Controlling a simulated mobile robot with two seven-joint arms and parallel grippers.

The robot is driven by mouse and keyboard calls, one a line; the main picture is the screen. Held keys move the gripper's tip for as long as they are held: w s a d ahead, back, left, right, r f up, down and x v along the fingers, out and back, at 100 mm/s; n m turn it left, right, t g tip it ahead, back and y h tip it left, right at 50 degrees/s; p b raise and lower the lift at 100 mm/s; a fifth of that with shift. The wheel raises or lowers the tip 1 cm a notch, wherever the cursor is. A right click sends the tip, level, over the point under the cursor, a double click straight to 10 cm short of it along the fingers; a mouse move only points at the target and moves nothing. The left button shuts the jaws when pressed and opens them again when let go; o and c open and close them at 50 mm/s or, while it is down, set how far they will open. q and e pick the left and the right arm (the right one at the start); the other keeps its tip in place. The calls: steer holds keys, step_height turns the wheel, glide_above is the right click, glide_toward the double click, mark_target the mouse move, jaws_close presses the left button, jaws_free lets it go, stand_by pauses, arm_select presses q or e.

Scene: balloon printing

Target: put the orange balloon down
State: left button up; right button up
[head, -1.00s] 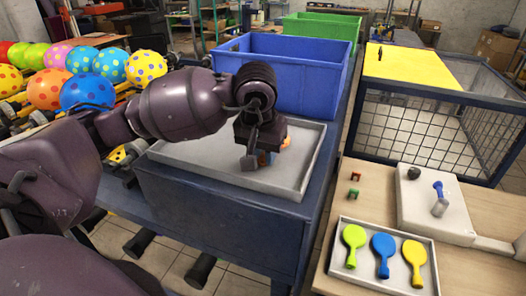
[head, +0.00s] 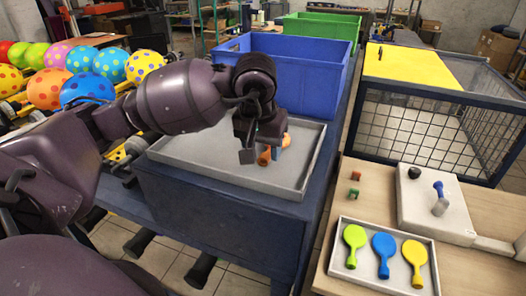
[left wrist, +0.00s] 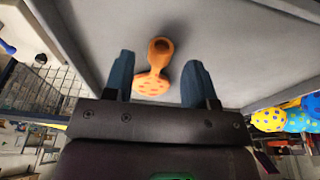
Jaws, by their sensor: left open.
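The orange balloon (left wrist: 152,84), small and spotted with a plain tube-like neck, lies on the grey tray (head: 190,160). In the head view, its orange neck (head: 263,158) shows beside a finger. My left gripper (left wrist: 158,78) is open, with one blue-grey finger on each side of the balloon and a visible gap to each. In the head view, the left gripper (head: 266,152) is low over the right part of the tray and partly hides the balloon. My right gripper is not in view.
A blue bin (head: 300,75) stands behind the tray, with a green bin (head: 322,28) farther back. Inflated balloons (head: 84,88) fill a rack at left. At right are a yellow-topped mesh cage (head: 430,68) and a table with a tray of paddles (head: 384,252).

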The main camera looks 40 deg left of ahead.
arm_select(q)
steer(key=v, duration=1)
steer(key=shift+r, duration=0.25)
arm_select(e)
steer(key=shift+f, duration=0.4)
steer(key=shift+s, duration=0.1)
